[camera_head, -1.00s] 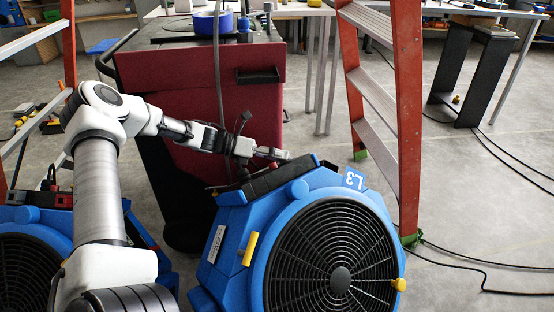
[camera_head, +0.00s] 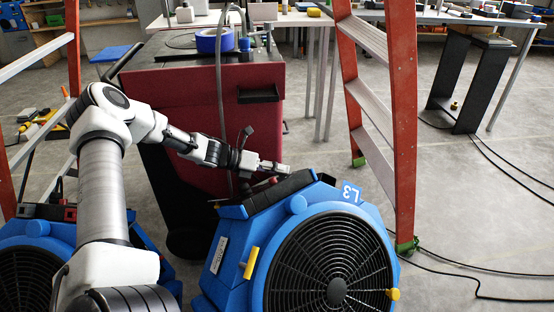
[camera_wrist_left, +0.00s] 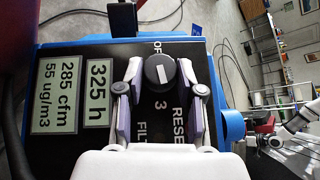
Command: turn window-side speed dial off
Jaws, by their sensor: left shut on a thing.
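The blue fan unit labelled L3 (camera_head: 232,262) stands on the floor at the bottom centre of the head view. Its black control panel (camera_wrist_left: 75,62) fills much of the left wrist view, with displays reading 325 h and 285 cfm. A round black dial (camera_wrist_left: 160,70) with a white mark sits on this panel, beside the printed OFF, 3 and RESE lettering. My left gripper (camera_wrist_left: 160,80) has one finger on each side of the dial and is shut on it. In the head view, my left gripper (camera_head: 275,167) is at the panel's far edge; the dial cannot be made out there.
A second blue fan unit (camera_head: 30,235) stands at the left. A red cabinet (camera_head: 200,105) is behind my left arm. An orange ladder (camera_head: 403,130) stands right behind unit L3. Cables (camera_head: 470,283) lie on the right floor. A small white arm (camera_wrist_left: 303,122) shows at the wrist view's right edge.

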